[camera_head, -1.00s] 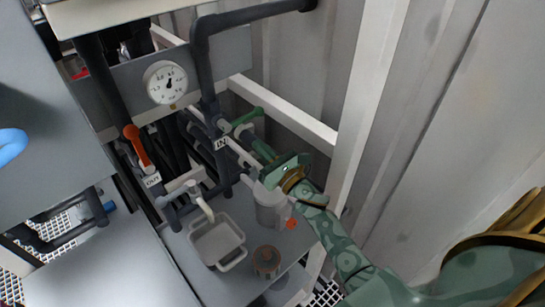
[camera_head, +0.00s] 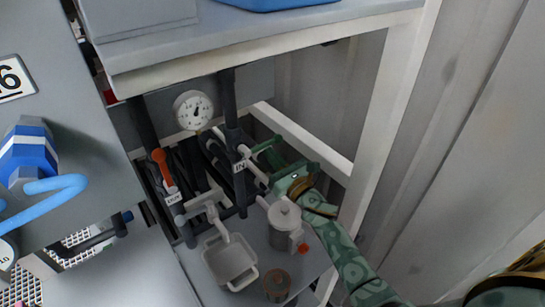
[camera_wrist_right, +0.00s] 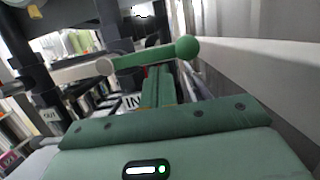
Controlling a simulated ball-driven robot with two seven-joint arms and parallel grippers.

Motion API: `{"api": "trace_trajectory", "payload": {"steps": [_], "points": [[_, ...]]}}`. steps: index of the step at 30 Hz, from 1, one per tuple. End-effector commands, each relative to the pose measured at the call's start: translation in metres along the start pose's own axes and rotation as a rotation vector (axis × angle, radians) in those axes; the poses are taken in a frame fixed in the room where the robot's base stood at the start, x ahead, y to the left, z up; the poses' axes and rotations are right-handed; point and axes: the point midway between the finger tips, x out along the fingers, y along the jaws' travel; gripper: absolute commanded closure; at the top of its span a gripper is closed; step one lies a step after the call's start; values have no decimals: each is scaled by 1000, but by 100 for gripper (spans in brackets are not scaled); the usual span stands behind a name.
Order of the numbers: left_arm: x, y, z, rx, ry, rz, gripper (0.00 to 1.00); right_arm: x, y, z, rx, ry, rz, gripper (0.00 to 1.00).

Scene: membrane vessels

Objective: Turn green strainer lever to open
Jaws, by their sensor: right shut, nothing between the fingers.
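The green strainer lever (camera_head: 265,145) is on the pipe by the IN label, below and right of the gauge. In the right wrist view it is a green bar (camera_wrist_right: 146,58) with a round ball at its right end, running across just beyond my fingers. My right gripper (camera_head: 276,163) reaches in from the lower right with its fingers at the lever. Its fingers also show in the right wrist view (camera_wrist_right: 158,86), shut together with nothing between them. They point at the lever's bar; I cannot tell whether they touch it. My left gripper is not in view.
An orange lever (camera_head: 160,158) stands by the OUT label. A white gauge (camera_head: 193,110) hangs above. A grey tray (camera_head: 228,263), a lidded canister (camera_head: 284,225) and a brown jar (camera_head: 277,285) stand on the lower shelf. A white frame post (camera_head: 390,110) rises to the right of my gripper.

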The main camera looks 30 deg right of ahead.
Motion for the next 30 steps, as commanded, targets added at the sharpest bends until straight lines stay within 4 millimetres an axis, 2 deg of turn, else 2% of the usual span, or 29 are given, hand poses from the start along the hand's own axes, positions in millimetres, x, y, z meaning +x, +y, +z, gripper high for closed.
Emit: {"api": "trace_trajectory", "payload": {"steps": [20, 30], "points": [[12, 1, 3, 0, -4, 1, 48, 2, -3, 8, -118, -3, 31, 100], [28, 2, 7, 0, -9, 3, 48, 5, -6, 19, -298, -4, 76, 100]]}}
